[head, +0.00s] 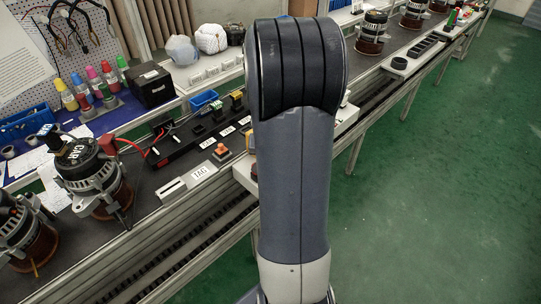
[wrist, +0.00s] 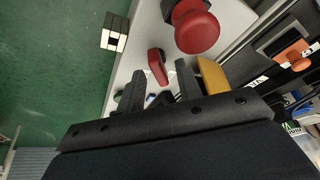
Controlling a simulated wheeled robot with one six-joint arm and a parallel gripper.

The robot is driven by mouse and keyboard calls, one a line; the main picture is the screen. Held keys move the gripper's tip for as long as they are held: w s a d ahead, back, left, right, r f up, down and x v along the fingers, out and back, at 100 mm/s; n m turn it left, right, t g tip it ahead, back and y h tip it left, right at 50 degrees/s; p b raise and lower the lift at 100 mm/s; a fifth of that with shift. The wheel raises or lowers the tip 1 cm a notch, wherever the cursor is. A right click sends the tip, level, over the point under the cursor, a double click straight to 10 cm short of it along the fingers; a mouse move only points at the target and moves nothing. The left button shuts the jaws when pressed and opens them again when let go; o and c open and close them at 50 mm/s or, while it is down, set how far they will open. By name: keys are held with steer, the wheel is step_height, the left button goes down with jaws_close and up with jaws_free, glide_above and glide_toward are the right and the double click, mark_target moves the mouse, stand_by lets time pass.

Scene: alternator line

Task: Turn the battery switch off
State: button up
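A small red lever, which looks like the battery switch (wrist: 157,67), stands on a pale panel (wrist: 140,45) in the wrist view. My gripper (wrist: 162,82) is open, with one dark finger on either side of the near end of the lever. The lever appears just past the fingertips, and I see no clear contact. Its base and markings cannot be read. In the head view my arm hides the switch and my gripper.
A large red mushroom button (wrist: 197,27) stands close above the lever on the same panel. A yellow part (wrist: 211,76) sits just right of the right finger. In the head view, alternators (head: 92,170) stand along the bench; green floor lies open at right.

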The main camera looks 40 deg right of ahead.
steer(key=shift+f, duration=0.1)
steer(key=shift+c, duration=0.3)
jaws_close()
